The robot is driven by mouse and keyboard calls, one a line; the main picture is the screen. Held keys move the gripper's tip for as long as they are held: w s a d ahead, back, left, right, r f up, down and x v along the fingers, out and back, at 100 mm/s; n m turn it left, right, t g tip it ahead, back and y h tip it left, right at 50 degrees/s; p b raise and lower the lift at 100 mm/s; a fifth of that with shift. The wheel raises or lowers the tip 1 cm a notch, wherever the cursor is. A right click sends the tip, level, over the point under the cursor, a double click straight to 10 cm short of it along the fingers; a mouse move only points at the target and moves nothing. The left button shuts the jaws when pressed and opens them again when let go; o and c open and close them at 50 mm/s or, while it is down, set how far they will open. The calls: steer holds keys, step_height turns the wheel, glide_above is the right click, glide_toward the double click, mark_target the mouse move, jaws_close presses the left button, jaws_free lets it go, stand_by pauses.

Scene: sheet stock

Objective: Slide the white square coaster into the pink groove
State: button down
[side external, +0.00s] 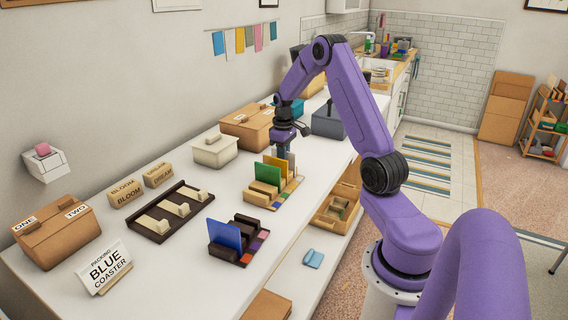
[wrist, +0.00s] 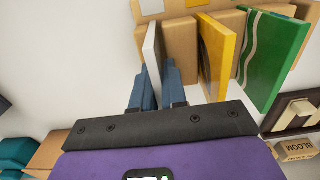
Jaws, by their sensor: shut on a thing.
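My gripper (wrist: 157,88) is shut on the white square coaster (wrist: 153,50), seen nearly edge-on between its blue fingers. The coaster is upright at one end of a wooden rack (wrist: 181,38), beside a wooden block; I cannot tell whether its lower edge is in a slot. In the side view my gripper (side external: 284,152) is at the far end of this rack (side external: 294,186), and the coaster is hard to make out. A dark rack (side external: 222,251) nearer the camera has coloured patches, one reddish-pink (side external: 264,234).
A yellow panel (wrist: 217,55) and a green panel (wrist: 270,55) stand in the wooden rack beside my gripper. A blue panel (side external: 224,235) stands in the dark rack. A dark tray (side external: 150,232) with cream pieces lies left. White table shows between the racks.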

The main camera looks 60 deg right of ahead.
stand_by(0.4)
steer(key=shift+r, duration=4.3)
